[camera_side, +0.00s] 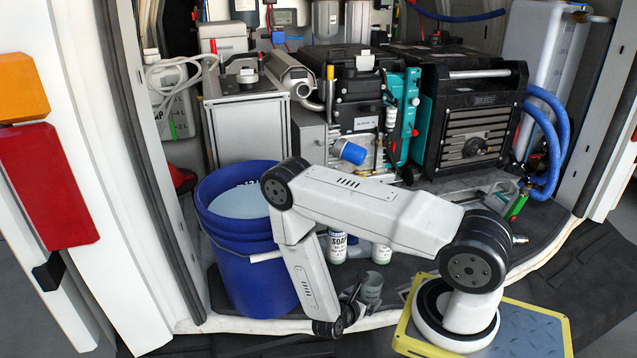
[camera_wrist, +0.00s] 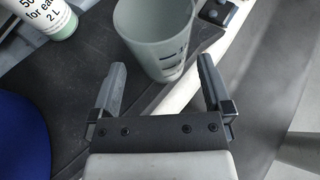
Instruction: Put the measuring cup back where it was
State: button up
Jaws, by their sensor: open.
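The measuring cup (camera_wrist: 153,32) is a translucent grey cup with dark markings, near the top centre of the wrist view. In the side view the cup (camera_side: 373,284) stands on the dark van floor near the pale front edge. My gripper (camera_wrist: 161,66) is open, with one finger on each side of the cup's lower part in the picture. I cannot tell whether either finger touches it. In the side view my gripper (camera_side: 350,300) is low beside the cup, on its left, and partly hidden by my arm.
A blue bucket (camera_side: 235,275) with pale liquid stands left of my arm. Two white bottles, a soap bottle (camera_side: 337,248) and another bottle (camera_side: 382,253), stand behind the cup. A labelled white bottle (camera_wrist: 50,18) shows at the wrist view's upper left. Machines (camera_side: 475,120) fill the back.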

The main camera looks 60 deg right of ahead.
jog(key=v, duration=0.8)
jog(key=shift+a, duration=0.15)
jog(key=shift+r, duration=0.1)
dwell(0.6)
jog(key=w+a+r+m+t+y, duration=0.1)
jog(key=w+a+r+m+y, duration=0.1)
jog(key=r, duration=0.5)
jog(key=w+a+r+m+t+y, duration=0.2)
jog(key=a+r+m+y, duration=0.3)
jog(key=r+m, duration=0.3)
jog(key=w+a+r+m+t+y, duration=0.1)
jog(key=w+a+r+m+y, duration=0.1)
jog(key=a+r+m+y, duration=0.2)
notch_tip(320, 180, up, 5)
jog(key=shift+w+f+m+t+y, duration=0.25)
jog(key=shift+w+m+t+y, duration=0.05)
jog(key=shift+m+y, duration=0.8)
